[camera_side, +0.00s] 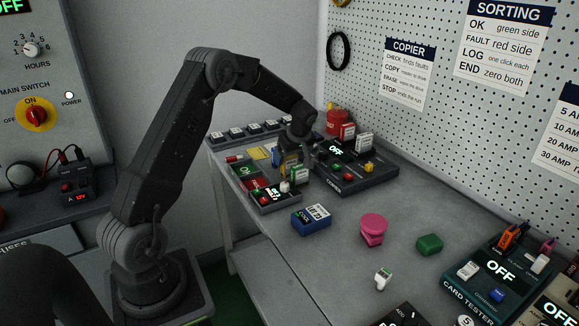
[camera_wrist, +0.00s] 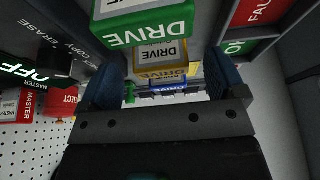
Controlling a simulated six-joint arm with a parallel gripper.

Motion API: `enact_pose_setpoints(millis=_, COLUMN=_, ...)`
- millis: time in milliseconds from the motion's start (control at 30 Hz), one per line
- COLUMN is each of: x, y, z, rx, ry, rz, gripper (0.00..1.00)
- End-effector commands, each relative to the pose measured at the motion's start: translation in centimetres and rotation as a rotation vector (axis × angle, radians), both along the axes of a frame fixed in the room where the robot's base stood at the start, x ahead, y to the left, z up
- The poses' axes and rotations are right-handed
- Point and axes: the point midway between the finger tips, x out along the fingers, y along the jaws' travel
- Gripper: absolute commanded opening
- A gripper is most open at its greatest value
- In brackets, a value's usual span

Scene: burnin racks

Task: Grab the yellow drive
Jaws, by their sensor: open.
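The yellow drive (camera_wrist: 161,56), a white label in a yellow frame reading DRIVE, shows in the wrist view between my two blue-padded fingers. My gripper (camera_wrist: 155,75) is open, with one finger on each side of it; I cannot tell whether either touches it. A green drive (camera_wrist: 150,22) stands close to the yellow one, at the top of the wrist view. A blue drive (camera_wrist: 168,86) shows lower, partly hidden by my gripper. In the side view my gripper (camera_side: 290,153) is low at the far end of the table, beside the copier, and largely hides the yellow drive.
The black copier (camera_side: 372,178) with an OFF display stands right of my gripper. A blue box (camera_side: 311,221), pink button (camera_side: 373,227) and green block (camera_side: 429,244) lie nearer. A pegboard wall (camera_side: 450,110) rises behind.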

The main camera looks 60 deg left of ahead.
Motion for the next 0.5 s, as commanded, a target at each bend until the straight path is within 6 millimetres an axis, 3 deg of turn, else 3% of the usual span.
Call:
enact_pose_setpoints(millis=200, x=0.0, y=1.5, z=-2.6, rx=-0.001, ry=0.001, rz=-0.001, gripper=0.89)
enact_pose_setpoints(millis=500, x=0.0, y=1.7, z=-3.0, rx=0.000, ry=-0.001, rz=-0.001, gripper=0.89)
